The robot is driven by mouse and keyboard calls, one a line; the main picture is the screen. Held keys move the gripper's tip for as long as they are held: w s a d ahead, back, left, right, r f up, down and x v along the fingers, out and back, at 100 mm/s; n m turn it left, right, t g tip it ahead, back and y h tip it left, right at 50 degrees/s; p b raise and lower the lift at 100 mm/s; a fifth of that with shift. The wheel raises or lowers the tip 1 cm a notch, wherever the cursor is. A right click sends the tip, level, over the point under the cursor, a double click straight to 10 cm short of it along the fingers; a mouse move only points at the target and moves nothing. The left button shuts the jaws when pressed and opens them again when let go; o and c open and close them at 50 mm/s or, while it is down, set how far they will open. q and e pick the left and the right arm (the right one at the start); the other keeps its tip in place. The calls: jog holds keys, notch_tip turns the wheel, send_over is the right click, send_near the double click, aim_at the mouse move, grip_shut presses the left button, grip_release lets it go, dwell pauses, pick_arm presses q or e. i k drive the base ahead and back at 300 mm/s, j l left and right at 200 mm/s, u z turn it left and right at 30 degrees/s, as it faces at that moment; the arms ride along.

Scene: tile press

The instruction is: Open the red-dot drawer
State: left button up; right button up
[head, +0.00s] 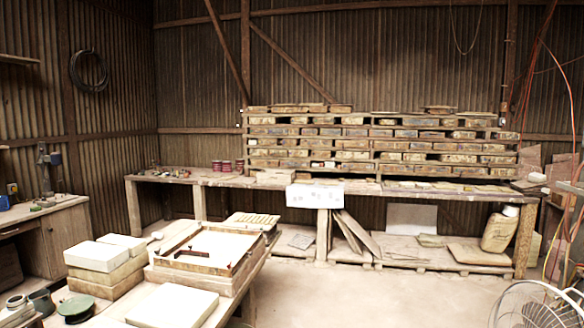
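No red-dot drawer can be made out in the head view. A wooden workbench cabinet (62,240) stands at the left edge, with a drawer front (18,228) under its top. The drawer looks shut or nearly so, and no red dot is visible on it at this size. Neither of my grippers is in view.
A low table in the left foreground holds a wooden frame (205,262), stacked pale blocks (97,256) and a green dish (76,306). A long bench (420,192) runs along the back wall. A fan (535,308) stands front right. The middle floor (400,295) is clear.

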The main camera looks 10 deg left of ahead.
aim_at(283, 163)
jog(key=i, duration=3.55)
jog(key=i+u, duration=0.1)
jog(key=i, duration=0.5)
jog(key=i+u, duration=0.1)
jog(key=i, duration=0.55)
jog(key=i+l+u, duration=0.1)
jog(key=i, duration=0.5)
jog(key=i+l+u, duration=0.15)
jog(key=i, duration=0.5)
